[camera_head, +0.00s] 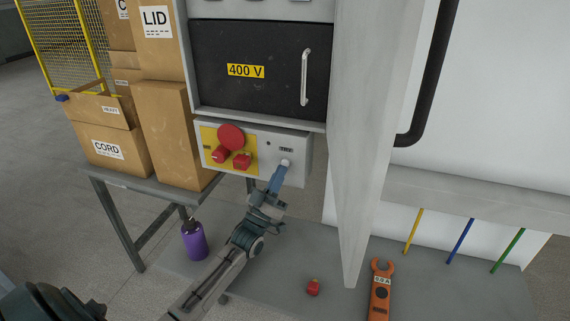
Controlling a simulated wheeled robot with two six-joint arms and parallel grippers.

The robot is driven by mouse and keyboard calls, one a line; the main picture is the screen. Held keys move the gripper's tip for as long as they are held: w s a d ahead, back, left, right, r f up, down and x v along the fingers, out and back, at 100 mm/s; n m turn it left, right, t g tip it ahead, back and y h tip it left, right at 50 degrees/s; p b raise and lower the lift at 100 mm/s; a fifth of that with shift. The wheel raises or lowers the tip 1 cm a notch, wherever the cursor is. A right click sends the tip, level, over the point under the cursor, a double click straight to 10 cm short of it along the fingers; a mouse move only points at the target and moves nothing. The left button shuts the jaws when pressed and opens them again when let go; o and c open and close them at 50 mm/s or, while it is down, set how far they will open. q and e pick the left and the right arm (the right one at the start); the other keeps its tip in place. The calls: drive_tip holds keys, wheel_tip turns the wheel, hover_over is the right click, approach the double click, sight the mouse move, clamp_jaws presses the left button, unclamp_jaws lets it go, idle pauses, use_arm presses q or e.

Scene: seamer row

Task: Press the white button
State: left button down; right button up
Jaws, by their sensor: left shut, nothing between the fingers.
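The white button (285,162) is a small pale round knob on the right part of a light grey control box (295,144), under a small dark label. My left gripper (279,172) reaches up from below. Its fingers are shut and empty, and their tips are at the lower edge of the button. I cannot tell whether they touch it or whether the button is pushed in. My right gripper is not in view.
The box's yellow panel (209,135) carries red controls, including a large red disc (231,136). A black 400 V cabinet door (262,90) is above. Cardboard boxes (165,120) stand left. An orange clamp meter (380,292) and a red object (313,287) lie low right.

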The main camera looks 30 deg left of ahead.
use_arm(q)
drive_tip(key=shift+w, duration=0.15)
drive_tip(key=shift+w+a+b, duration=0.1)
drive_tip(key=shift+w+b, duration=0.2)
drive_tip(key=shift+b, duration=0.05)
drive_tip(key=shift+w+a+b, duration=0.1)
drive_tip(key=shift+w+b, duration=0.2)
drive_tip(key=shift+w, duration=0.05)
idle(0.8)
drive_tip(key=shift+s, duration=0.15)
drive_tip(key=shift+s+d+p, duration=0.2)
drive_tip(key=shift+s+p, duration=0.25)
drive_tip(key=shift+s, duration=0.2)
